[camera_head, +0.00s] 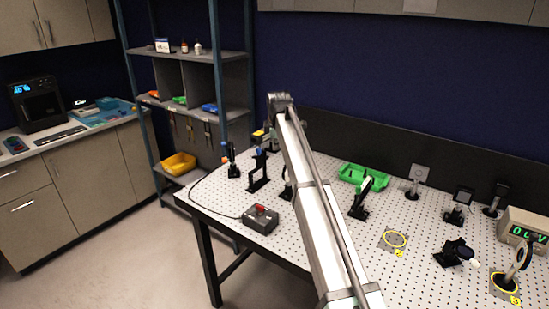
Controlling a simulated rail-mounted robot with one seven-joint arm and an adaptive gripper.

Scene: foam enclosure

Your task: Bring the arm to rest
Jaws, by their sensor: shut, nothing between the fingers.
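My arm rises from the bottom middle of the head view as a long pale link and ends at a grey joint near the top of the table's back edge. My gripper does not show in this view; the part of the arm beyond the joint is hidden or out of frame. I cannot see whether the gripper touches anything.
A perforated optical table (330,222) carries several black optic mounts, a green tray (363,178), a red-button box (260,218) and a display unit (524,230). Shelving (190,57) and a counter (70,140) stand left. Floor (120,255) is clear there.

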